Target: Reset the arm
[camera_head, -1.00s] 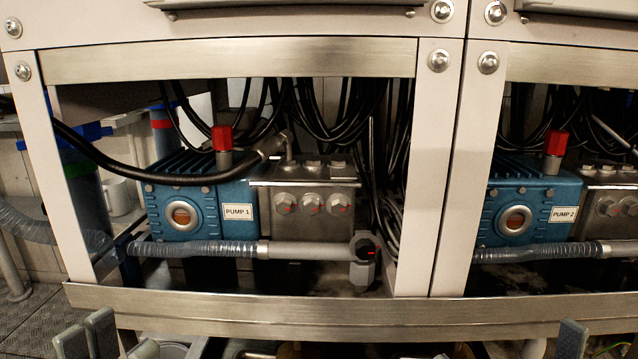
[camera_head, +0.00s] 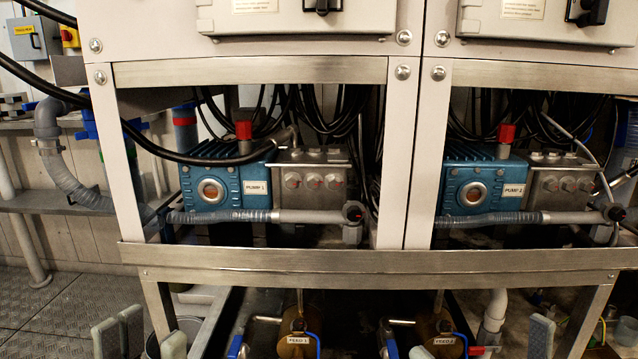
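My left gripper (camera_head: 143,338) shows at the bottom left edge, with only its grey finger pads in view. The pads stand apart with nothing visible between them. My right gripper (camera_head: 540,338) shows as separate grey pads along the bottom right edge. Its pads stand apart and hold nothing that I can see. Both grippers are low in front of the machine frame's lower rail (camera_head: 340,260). The palms and most of both arms are below the picture.
Pump 1 (camera_head: 213,190) and Pump 2 (camera_head: 473,187) sit behind the steel frame. Brass feed units (camera_head: 298,345) with blue-handled valves are below, close behind the grippers. A grey hose (camera_head: 65,170) and a shelf (camera_head: 50,200) are at the left. Floor (camera_head: 75,300) shows clear at lower left.

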